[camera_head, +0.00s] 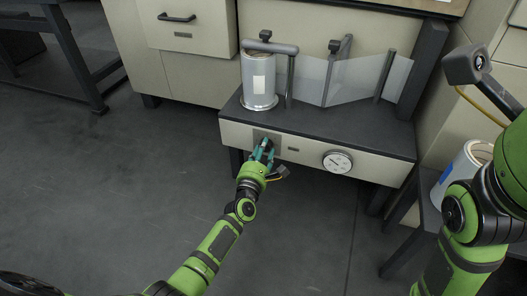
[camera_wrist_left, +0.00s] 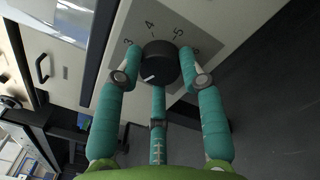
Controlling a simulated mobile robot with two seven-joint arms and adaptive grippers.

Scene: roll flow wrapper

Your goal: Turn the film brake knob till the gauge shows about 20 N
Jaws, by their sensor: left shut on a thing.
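The film brake knob (camera_wrist_left: 160,62) is black and round, on a grey dial plate (camera_wrist_left: 178,22) with the numbers 3, 4 and 5 readable. Its white mark points to the lower left in the left wrist view. My left gripper (camera_wrist_left: 156,68), with teal fingers, is shut around the knob; in the head view the gripper (camera_head: 263,150) is at the front panel's left end and hides the knob. The round white gauge (camera_head: 338,161) is on the same panel to the right. Its needle is too small to read surely. My right gripper is out of view.
A white film roll (camera_head: 258,82) stands on the machine's dark top (camera_head: 330,122), with film (camera_head: 345,78) running past upright posts to the right. Another roll (camera_head: 462,165) stands at the right, partly behind my right arm. The floor at left is clear.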

